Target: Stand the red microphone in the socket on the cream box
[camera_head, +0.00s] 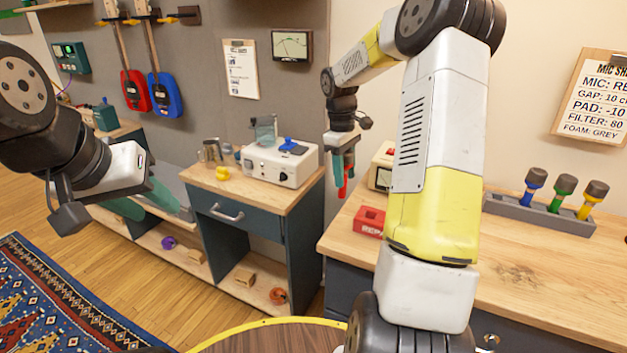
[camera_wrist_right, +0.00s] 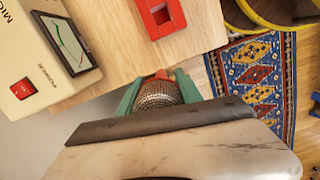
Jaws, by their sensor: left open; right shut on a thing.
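My right gripper (camera_head: 343,165) points down and is shut on the red microphone (camera_head: 342,188), whose red end sticks out below the fingers. In the right wrist view, the microphone's silver mesh head (camera_wrist_right: 157,95) is between the green fingers. They hang above the left edge of the right worktop, left of a cream box (camera_head: 384,168). That box, partly hidden by my arm, shows a dark screen and a red switch in the right wrist view (camera_wrist_right: 40,75); I cannot see its socket. My left gripper (camera_head: 150,188) is open and empty at the left.
A red open-topped block (camera_head: 369,221) sits near the worktop's left edge. A grey rack (camera_head: 540,213) holds blue, green and yellow microphones. Another cream box (camera_head: 280,164) with a blue item on top stands on the drawer bench. A gap separates bench and worktop.

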